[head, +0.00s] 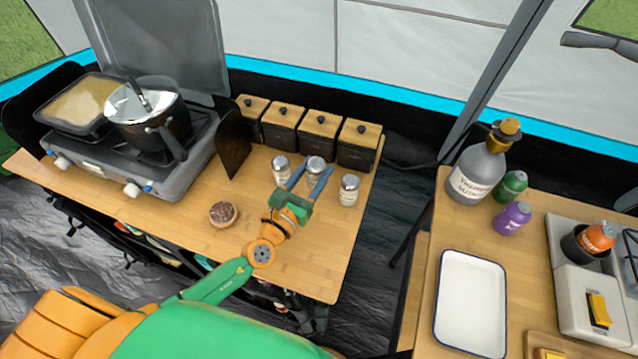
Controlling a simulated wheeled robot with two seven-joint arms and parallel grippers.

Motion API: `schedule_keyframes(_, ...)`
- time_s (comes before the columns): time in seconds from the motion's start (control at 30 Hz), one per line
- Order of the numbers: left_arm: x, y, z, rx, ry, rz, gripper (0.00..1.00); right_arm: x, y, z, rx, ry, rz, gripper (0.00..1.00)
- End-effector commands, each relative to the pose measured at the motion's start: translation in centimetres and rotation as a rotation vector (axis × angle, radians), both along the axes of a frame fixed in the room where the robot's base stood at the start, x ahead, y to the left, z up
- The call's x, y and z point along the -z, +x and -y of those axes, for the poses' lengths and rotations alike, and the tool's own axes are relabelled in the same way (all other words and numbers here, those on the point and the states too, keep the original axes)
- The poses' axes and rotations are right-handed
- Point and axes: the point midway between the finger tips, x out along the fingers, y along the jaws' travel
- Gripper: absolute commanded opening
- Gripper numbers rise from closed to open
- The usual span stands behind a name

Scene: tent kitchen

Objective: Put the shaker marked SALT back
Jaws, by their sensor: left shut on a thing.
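Three glass shakers with silver caps stand in a row on the left wooden table, in front of the black canisters. They are the left shaker (280,168), the middle shaker (316,167) and the right shaker (349,190). Their markings are too small to read, so I cannot tell which one says SALT. My left gripper (306,180) reaches in from the front, its blue fingers shut on the middle shaker. That shaker looks upright, at or close to the tabletop; its lower part is partly hidden by the gripper. My right gripper is not in view.
Several black canisters with wooden lids (320,126) line the table's back edge. A stove (120,165) with a pot (150,112) is at left, and a chocolate-topped pastry (222,213) lies nearer. A gap separates the right table, with a bottle (477,172) and white tray (470,303).

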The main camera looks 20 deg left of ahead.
Motion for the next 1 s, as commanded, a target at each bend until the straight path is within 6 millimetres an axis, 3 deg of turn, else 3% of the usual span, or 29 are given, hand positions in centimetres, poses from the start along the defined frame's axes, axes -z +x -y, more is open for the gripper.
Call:
schedule_keyframes(0.03, 1.2, 0.7, 0.0, -0.001, 0.001, 0.003, 0.0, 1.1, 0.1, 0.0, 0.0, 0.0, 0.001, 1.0)
schedule_keyframes(0.13, 2.1, 1.4, 0.1, -0.002, 0.0, 0.002, 0.0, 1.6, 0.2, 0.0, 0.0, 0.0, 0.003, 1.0)
schedule_keyframes(0.3, 5.1, 1.9, 0.1, -0.002, 0.002, -0.001, 0.0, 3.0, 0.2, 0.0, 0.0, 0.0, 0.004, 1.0)
schedule_keyframes(0.67, 5.5, 1.8, 0.1, -0.002, -0.001, 0.001, 0.0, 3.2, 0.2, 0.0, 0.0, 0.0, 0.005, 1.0)
schedule_keyframes(0.7, 5.6, 1.8, 0.1, -0.002, -0.001, 0.001, 0.55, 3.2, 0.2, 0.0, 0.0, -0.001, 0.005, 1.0)
schedule_keyframes(0.8, 5.5, 1.8, 0.1, -0.002, 0.0, 0.0, 0.82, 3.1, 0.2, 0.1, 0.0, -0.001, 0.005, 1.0)
schedule_keyframes(1.0, 5.4, 1.8, 0.1, -0.002, 0.0, 0.0, 0.82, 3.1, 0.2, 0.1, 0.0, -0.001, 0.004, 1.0)
